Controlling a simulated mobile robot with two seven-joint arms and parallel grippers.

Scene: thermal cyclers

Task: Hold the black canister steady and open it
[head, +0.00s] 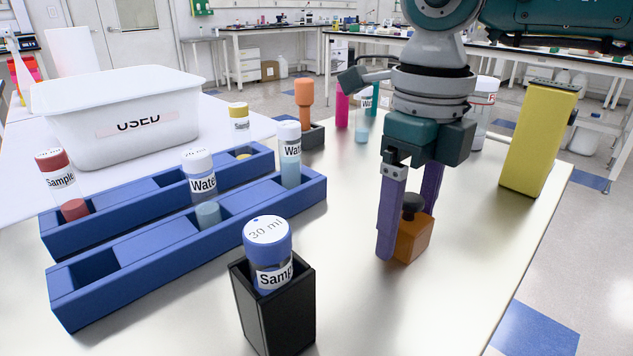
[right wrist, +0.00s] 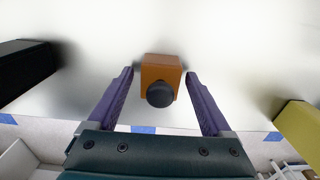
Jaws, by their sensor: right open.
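A black square canister (head: 273,312) stands upright at the front of the table. In the right wrist view the block (right wrist: 161,69) lies between the fingertips (right wrist: 159,77) with gaps on both sides. My left gripper is out of view.
Two blue racks (head: 150,262) with several vials lie left of the canister. A white bin (head: 120,115) marked USED stands behind them. A yellow block (head: 538,140) stands at right, near the table edge. The table between canister and orange block is clear.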

